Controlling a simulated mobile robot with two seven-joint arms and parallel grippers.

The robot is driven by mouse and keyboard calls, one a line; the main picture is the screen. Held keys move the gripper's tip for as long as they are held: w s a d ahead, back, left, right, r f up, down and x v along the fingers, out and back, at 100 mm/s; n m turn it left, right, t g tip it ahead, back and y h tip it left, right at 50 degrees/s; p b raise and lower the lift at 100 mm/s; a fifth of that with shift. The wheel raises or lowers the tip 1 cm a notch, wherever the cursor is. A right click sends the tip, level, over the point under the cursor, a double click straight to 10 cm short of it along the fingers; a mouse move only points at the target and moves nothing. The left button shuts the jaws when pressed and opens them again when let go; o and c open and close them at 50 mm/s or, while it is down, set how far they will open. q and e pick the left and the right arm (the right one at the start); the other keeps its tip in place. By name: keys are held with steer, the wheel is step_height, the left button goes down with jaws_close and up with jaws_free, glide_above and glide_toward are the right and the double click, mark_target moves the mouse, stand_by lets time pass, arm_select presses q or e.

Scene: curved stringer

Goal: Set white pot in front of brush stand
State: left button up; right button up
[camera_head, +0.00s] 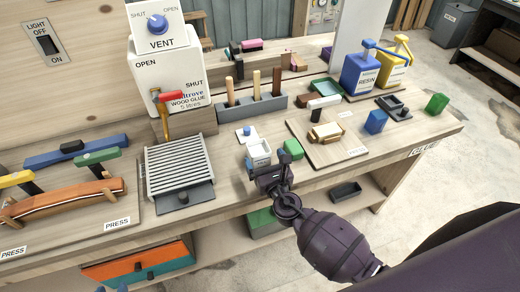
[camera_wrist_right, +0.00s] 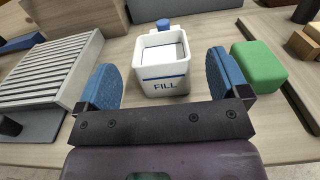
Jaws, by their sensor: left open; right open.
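The white pot (camera_head: 260,150), a square open container marked FILL, stands upright on the bench in front of the grey brush stand (camera_head: 250,108), with a gap between them. The stand holds several upright handles. In the right wrist view the pot (camera_wrist_right: 162,62) sits just beyond and between the blue fingers of my right gripper (camera_wrist_right: 162,85). That gripper (camera_head: 266,174) is open and empty, close to the pot's near side, with a finger to either side. Only blue tips of my left gripper (camera_head: 110,289) show at the bottom edge; it is open.
A green block (camera_head: 290,150) stands close right of the pot. A white lid with a blue knob (camera_head: 246,132) lies behind it. A slatted grey rack (camera_head: 180,165) is to the left. A wooden board (camera_head: 330,140) with a brush is to the right.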

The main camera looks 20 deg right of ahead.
steer(key=s, duration=0.6)
steer(key=shift+s+d, duration=0.1)
steer(key=shift+s, duration=0.15)
steer(key=s+d+r+m+g+h, duration=0.1)
steer(key=s+d+m+g+h, duration=0.4)
steer(key=m, duration=0.6)
steer(key=s+d+r+m+g+h, duration=0.1)
steer(key=s+d+m+g+h, duration=0.15)
steer(key=d+m, duration=0.65)
steer(key=s+a+m+g+y, duration=0.2)
steer(key=s+m+g+y, duration=0.1)
steer(key=s+m, duration=0.45)
steer(key=s+a+m+g+y, duration=0.2)
steer(key=s+m+g+y, duration=0.15)
steer(key=s+m, duration=0.45)
steer(key=w+f+t, duration=0.7)
steer(key=w+f, duration=0.1)
steer(key=f, duration=0.1)
steer(key=shift+w+f+t, duration=0.2)
steer(key=shift+f+t, duration=0.1)
steer(key=shift+t, duration=0.1)
